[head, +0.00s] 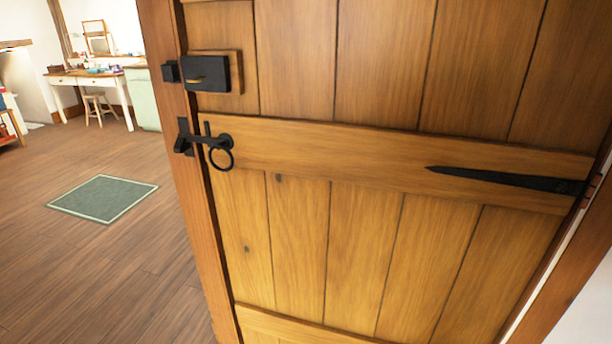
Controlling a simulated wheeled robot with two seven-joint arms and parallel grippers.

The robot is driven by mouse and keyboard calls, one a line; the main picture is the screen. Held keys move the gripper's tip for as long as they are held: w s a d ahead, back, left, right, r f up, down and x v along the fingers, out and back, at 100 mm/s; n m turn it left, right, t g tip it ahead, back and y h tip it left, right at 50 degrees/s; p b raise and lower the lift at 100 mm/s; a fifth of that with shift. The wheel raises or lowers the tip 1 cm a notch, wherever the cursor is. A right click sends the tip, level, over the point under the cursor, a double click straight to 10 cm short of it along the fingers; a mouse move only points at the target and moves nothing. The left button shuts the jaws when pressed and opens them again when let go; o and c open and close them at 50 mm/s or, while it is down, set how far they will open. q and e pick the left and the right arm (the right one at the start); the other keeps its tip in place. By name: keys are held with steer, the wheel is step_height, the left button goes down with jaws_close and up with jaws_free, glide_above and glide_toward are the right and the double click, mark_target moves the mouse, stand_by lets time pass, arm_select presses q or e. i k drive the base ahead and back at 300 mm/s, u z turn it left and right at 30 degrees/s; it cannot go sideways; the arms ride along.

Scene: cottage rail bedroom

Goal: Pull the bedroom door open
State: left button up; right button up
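The wooden plank door (345,235) fills the middle and right of the head view. It sits against a wooden post (172,110) on its left, with no clear gap between them, so it looks shut. A black ring handle (221,158) hangs near the door's left edge. A black latch bar (205,139) runs from the handle to a catch (183,136) on the post. Above it is a black lock box (207,73) with a brass-coloured piece. A black strap hinge (510,180) is on the right side. Neither of my grippers is in view.
Left of the post is open wooden floor (110,255) with a green mat (103,198). A wooden frame (560,285) and white wall border the door on the right.

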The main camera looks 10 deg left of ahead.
mark_target(403, 171)
steer(key=u, duration=0.3)
steer(key=i, duration=0.45)
steer(key=u, duration=1.7)
